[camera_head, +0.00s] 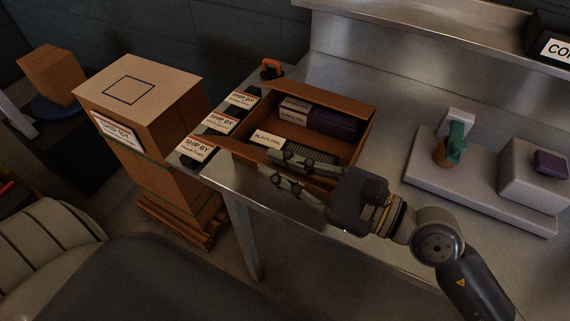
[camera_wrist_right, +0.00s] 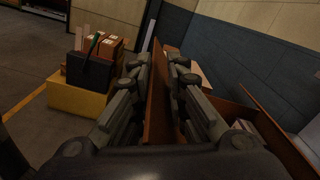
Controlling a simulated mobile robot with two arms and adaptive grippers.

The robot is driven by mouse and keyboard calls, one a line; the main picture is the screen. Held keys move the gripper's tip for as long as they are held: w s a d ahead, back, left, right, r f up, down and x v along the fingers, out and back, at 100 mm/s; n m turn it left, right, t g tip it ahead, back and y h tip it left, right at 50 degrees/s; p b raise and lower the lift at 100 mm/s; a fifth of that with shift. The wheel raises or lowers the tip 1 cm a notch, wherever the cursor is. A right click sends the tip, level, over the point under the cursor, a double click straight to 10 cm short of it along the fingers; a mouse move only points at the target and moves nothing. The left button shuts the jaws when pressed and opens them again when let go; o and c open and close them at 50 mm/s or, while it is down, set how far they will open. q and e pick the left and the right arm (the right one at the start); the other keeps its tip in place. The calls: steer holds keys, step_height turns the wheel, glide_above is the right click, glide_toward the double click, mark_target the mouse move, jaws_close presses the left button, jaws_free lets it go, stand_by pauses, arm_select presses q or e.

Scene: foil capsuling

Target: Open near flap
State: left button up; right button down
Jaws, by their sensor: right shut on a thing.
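An open brown cardboard box (camera_head: 362,135) sits on the steel bench. Its near flap (camera_head: 243,152) stands up along the front edge, partly hidden by my gripper. My right gripper (camera_head: 279,167) reaches in from the right with its fingers on either side of this flap. In the right wrist view, the flap (camera_wrist_right: 157,101) runs between the two fingers (camera_wrist_right: 158,68), and the gripper is shut on it. Inside the box are a purple carton (camera_head: 332,123) and a carton with a white label (camera_head: 269,140). My left gripper is not in view.
Several "SHIP BY" cards (camera_head: 221,123) lie left of the box, with an orange-handled tool (camera_head: 270,68) behind. A grey fixture board (camera_head: 478,190) stands to the right. A tall stacked carton (camera_head: 160,125) stands on a pallet left of the bench.

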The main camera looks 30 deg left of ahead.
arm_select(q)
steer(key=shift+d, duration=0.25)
arm_select(e)
steer(key=shift+s+f, duration=0.2)
steer(key=shift+f, duration=0.25)
steer(key=c, duration=1.8)
jaws_free()
steer(key=shift+c, duration=0.2)
steer(key=shift+a+r, duration=0.1)
steer(key=shift+a, duration=0.05)
steer(key=shift+w+r, duration=0.1)
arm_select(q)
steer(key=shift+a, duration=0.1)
arm_select(e)
steer(key=d, duration=1.2)
